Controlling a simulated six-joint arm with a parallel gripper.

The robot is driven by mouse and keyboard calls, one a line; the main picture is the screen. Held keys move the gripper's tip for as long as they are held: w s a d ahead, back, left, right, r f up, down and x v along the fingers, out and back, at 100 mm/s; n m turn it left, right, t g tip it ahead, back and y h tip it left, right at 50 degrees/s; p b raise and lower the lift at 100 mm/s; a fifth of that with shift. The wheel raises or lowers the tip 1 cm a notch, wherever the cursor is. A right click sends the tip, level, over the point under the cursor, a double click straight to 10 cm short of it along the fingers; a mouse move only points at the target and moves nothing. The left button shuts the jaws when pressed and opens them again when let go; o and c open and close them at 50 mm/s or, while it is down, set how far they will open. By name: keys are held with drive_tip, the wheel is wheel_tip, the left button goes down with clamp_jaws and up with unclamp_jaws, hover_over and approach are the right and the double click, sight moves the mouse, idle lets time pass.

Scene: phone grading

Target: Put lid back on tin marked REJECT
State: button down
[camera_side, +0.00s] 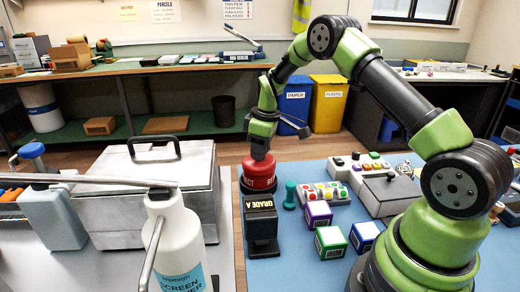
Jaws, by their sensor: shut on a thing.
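A round red tin with a red lid (258,162) on top of it stands near the left edge of the blue mat. Its side (260,183) carries pale marking too small to read. My gripper (259,154) points down and is shut on the top of the lid. The lid appears to sit on or just at the tin's rim; I cannot tell whether it is fully seated. A black stand marked GRADE A (261,222) is in front and hides the tin's lower part.
A green knobbed piece (290,196) and a tray of coloured discs (322,194) are to the right. Purple (318,214), green (330,243) and blue (364,237) cubes lie in front. A white spray bottle (176,235) and a metal case (150,195) stand left.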

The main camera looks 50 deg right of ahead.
drive_tip(key=shift+c, duration=2.3)
unclamp_jaws()
drive_tip(key=shift+r, duration=0.15)
drive_tip(key=shift+r, duration=3.4)
drive_tip(key=shift+c, duration=0.3)
clamp_jaws()
